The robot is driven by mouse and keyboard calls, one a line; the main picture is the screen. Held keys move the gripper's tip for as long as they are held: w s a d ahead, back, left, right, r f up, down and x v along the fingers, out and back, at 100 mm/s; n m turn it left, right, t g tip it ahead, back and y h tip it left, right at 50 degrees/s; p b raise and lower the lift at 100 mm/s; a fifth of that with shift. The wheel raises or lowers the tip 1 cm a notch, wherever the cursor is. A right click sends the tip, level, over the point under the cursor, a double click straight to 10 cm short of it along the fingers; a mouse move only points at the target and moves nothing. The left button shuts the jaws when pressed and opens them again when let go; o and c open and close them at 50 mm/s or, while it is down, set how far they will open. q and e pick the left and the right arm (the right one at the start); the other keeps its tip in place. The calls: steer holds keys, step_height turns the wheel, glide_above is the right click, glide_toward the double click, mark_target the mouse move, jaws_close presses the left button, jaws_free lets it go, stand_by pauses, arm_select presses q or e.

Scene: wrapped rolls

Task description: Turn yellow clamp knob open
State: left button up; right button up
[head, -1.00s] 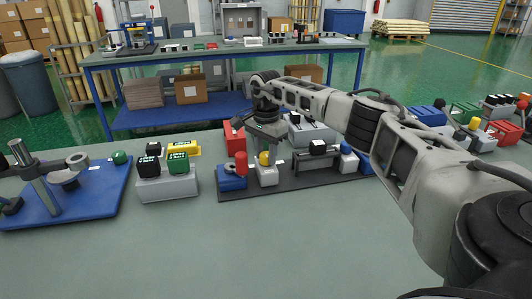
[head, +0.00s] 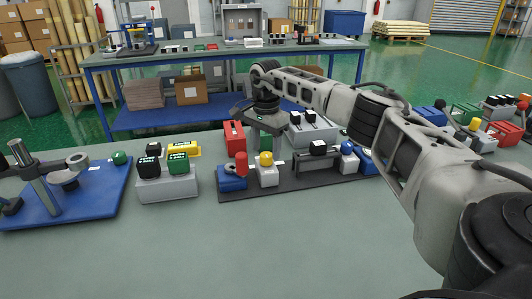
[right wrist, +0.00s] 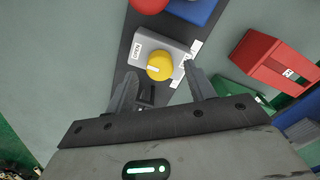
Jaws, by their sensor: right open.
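The yellow clamp knob (head: 266,158) sits on a light grey block (head: 268,176) on a dark board. In the right wrist view the knob (right wrist: 160,66) carries a white mark on its left side, the side of the "OPEN" label (right wrist: 137,50). My right gripper (head: 271,143) is open and empty, above and behind the knob in the head view. In the right wrist view its two fingers (right wrist: 160,76) stand apart on either side of the knob in the picture, and appear clear of it. My left gripper is not in view.
A blue block with a red knob (head: 241,163) stands left of the grey block. A red box (head: 234,135) stands behind it. A dark bracket (head: 318,150) and a blue knob (head: 347,148) are to the right. The front of the table (head: 250,245) is clear.

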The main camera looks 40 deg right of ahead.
mark_target(266, 154)
step_height(266, 154, up, 14)
steer(key=shift+f, duration=0.2)
stand_by(0.5)
